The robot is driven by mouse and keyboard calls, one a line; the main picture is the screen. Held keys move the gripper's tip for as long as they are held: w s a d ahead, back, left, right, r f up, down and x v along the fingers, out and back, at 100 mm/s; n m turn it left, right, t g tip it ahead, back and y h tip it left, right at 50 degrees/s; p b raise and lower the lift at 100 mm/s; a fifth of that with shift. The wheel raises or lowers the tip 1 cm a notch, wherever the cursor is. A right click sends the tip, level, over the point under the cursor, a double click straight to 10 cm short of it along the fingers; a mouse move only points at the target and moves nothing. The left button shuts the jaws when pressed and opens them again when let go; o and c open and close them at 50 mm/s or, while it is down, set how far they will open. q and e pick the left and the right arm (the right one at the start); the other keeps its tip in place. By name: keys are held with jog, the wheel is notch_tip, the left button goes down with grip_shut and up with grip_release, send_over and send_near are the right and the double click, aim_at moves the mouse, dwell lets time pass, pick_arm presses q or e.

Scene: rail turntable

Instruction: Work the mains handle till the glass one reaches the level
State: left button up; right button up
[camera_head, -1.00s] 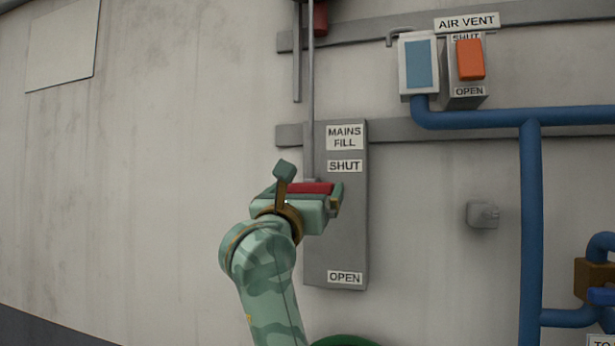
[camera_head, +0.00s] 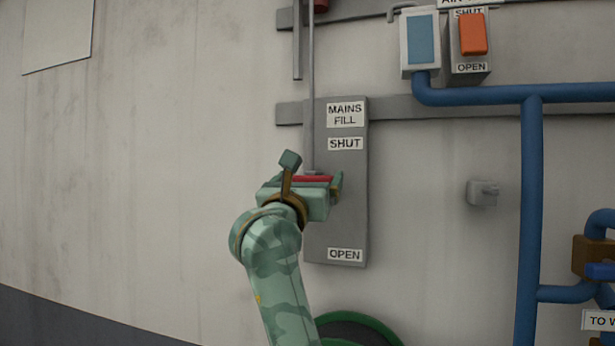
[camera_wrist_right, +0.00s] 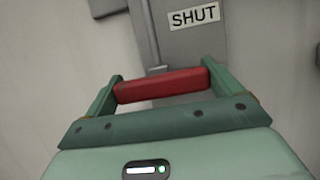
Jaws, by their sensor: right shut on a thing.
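The red mains handle (camera_head: 313,179) sits on the grey mains fill plate (camera_head: 340,220), below the SHUT label (camera_head: 345,143) and well above the OPEN label (camera_head: 345,254). A thin grey rod (camera_head: 310,90) rises from it. My right gripper (camera_head: 312,184) is shut on the handle. In the right wrist view the red handle (camera_wrist_right: 162,85) lies between both fingers. No glass or level mark can be made out in these views. My left gripper is not in view.
To the upper right, a box with a blue face (camera_head: 420,40) and the orange air vent handle (camera_head: 473,34), near its SHUT label, hang on the wall. Blue pipes (camera_head: 531,200) run down the right side.

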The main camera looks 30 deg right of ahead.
jog(key=shift+f, duration=0.5)
jog(key=shift+r, duration=0.15)
jog(key=o, duration=1.1)
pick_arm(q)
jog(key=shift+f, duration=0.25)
pick_arm(e)
jog(key=shift+a, duration=0.1)
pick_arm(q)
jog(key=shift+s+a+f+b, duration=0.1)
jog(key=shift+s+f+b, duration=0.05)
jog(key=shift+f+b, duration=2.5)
pick_arm(e)
jog(key=v, duration=1.6)
jog(key=shift+s, duration=0.15)
